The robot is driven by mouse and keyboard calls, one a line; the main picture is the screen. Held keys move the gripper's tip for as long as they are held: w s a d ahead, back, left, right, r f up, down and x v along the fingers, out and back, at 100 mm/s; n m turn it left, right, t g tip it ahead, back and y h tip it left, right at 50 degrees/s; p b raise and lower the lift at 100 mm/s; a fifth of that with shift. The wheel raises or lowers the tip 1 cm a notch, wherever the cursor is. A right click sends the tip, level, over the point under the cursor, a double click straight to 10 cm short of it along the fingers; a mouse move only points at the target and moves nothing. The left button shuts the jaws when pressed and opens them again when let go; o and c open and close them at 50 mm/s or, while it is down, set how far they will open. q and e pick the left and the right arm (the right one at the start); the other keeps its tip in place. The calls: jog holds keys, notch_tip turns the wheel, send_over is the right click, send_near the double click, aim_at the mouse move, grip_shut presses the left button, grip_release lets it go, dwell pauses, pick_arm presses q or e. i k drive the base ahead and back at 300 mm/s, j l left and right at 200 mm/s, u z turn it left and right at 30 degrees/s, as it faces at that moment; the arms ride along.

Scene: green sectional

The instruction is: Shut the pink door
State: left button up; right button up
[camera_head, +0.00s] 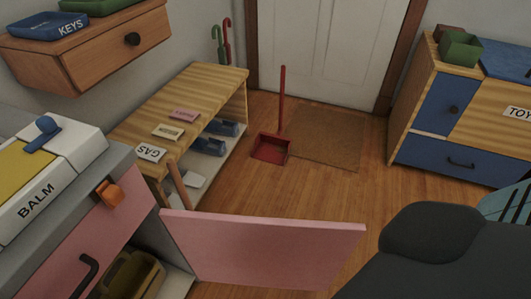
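The pink door (265,250) stands swung open at the bottom middle, sticking out to the right from the grey cabinet (158,215) at the left. Between the two, the compartment is open and an olive-yellow container (135,277) shows inside. Neither of my grippers can be made out, and nothing is seen touching the door.
A dark rounded shape, possibly part of my arm, fills the bottom right close to the door's right edge. A wooden shoe bench (220,85) stands behind the door. A red dustpan (271,147) and brown mat (327,140) lie beyond.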

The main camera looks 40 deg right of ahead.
aim_at(267, 251)
jog(key=k, duration=0.85)
jog(key=u, duration=2)
jog(key=k+l, duration=0.15)
jog(key=l, duration=0.35)
jog(key=k+l, duration=0.2)
jog(key=l, duration=0.25)
jog(key=k+l, duration=0.15)
jog(key=l, duration=0.35)
jog(key=k+l, duration=0.2)
jog(key=l, duration=0.25)
jog(key=k+l, duration=0.15)
jog(key=l, duration=0.35)
jog(key=k+l, duration=0.2)
jog(key=l, duration=0.25)
jog(key=k+l, duration=0.15)
jog(key=l, duration=0.35)
jog(key=k+l, duration=0.15)
jog(key=l, duration=0.3)
jog(key=u, duration=0.05)
